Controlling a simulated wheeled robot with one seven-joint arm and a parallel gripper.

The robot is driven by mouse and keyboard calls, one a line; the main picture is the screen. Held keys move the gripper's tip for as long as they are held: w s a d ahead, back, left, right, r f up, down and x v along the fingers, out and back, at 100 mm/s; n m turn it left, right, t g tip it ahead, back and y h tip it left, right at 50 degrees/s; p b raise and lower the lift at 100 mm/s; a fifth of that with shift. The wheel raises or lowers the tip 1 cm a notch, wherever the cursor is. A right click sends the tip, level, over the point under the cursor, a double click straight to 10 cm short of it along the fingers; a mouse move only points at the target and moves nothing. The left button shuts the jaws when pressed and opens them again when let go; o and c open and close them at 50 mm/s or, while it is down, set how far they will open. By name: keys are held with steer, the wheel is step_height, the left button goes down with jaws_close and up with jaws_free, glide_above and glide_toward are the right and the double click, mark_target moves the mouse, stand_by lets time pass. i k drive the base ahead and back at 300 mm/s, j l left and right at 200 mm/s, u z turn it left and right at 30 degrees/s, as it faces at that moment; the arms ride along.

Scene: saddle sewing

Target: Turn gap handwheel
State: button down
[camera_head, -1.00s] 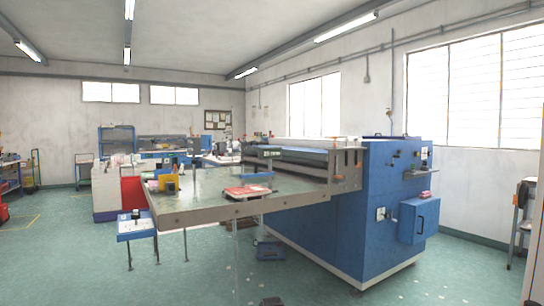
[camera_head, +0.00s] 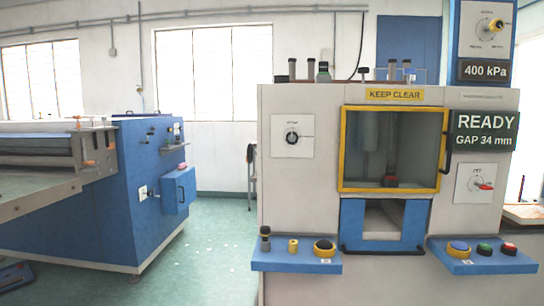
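A pale grey press (camera_head: 290,195) stands at the right. Its display (camera_head: 485,131) reads "READY" and "GAP 34 mm". A black round knob (camera_head: 292,137) sits on a white plate on the press's left front. A red-handled knob (camera_head: 484,185) sits on a plate at the right front. A yellow-handled dial (camera_head: 496,25) is above the "400 kPa" display (camera_head: 483,70). The small labels are too blurred to tell which control is the gap handwheel. My gripper is not in view.
A yellow-framed clear guard (camera_head: 393,108) covers the press's middle, above a blue opening. Blue shelves with buttons jut out at the left (camera_head: 297,262) and right (camera_head: 483,262). A blue machine (camera_head: 148,165) stands at the left. Green floor (camera_head: 205,245) is clear between them.

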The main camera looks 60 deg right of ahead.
mark_target(250, 154)
steer(key=z, duration=2)
steer(key=i+j, duration=0.15)
steer(key=j, duration=0.2)
steer(key=i+j, duration=0.15)
steer(key=j, duration=0.2)
steer(key=i+j+z, duration=0.1)
steer(key=j, duration=0.2)
